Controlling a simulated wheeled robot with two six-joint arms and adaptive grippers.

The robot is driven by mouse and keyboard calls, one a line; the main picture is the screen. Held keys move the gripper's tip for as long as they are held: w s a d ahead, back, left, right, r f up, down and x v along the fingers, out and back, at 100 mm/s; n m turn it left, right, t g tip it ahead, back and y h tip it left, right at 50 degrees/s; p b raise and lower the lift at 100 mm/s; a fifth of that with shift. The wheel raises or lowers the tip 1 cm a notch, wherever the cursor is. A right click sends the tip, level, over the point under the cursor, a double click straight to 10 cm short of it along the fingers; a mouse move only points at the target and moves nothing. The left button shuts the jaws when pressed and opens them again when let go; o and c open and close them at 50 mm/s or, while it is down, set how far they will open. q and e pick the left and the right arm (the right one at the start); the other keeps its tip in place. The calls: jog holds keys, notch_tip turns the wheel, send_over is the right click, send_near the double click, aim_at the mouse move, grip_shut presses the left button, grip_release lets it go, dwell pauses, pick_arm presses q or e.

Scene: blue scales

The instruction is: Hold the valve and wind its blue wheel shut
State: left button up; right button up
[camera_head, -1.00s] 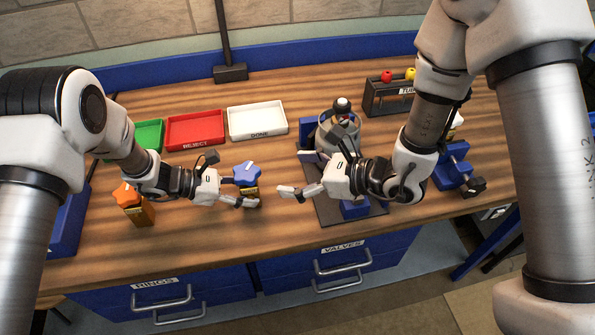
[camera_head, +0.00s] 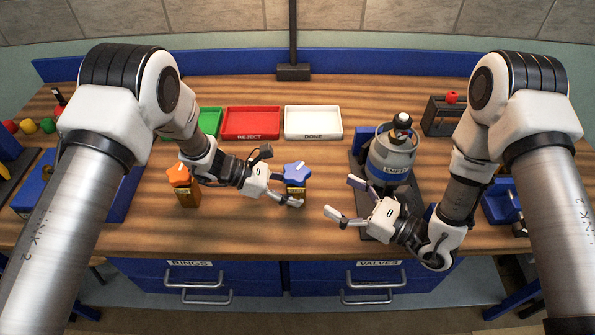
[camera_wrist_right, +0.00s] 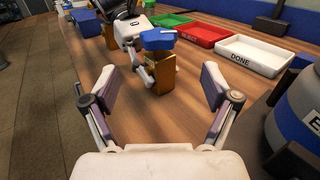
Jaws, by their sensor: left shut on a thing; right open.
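The valve with the blue wheel (camera_head: 297,172) stands upright on the wooden table, in front of the white tray. Its brass body (camera_head: 295,190) is partly hidden by my left gripper (camera_head: 292,201), which is shut on it. In the right wrist view the blue wheel (camera_wrist_right: 158,39) sits on top of the brass body (camera_wrist_right: 163,73), with the left gripper at its left side. My right gripper (camera_head: 346,202) is open and empty, to the right of the valve and apart from it. In the right wrist view its spread fingers (camera_wrist_right: 158,100) frame the valve from a distance.
A valve with an orange wheel (camera_head: 179,175) stands left of my left gripper. Green (camera_head: 209,122), red REJECT (camera_head: 251,123) and white DONE (camera_head: 314,123) trays lie behind. A grey cylinder labelled EMPTY (camera_head: 391,157) stands close behind the right gripper. Table between valve and right gripper is clear.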

aim_at(285, 167)
jog(key=x, duration=1.2)
jog(key=shift+s+f, duration=0.1)
jog(key=shift+f, duration=0.05)
jog(key=c, duration=1.2)
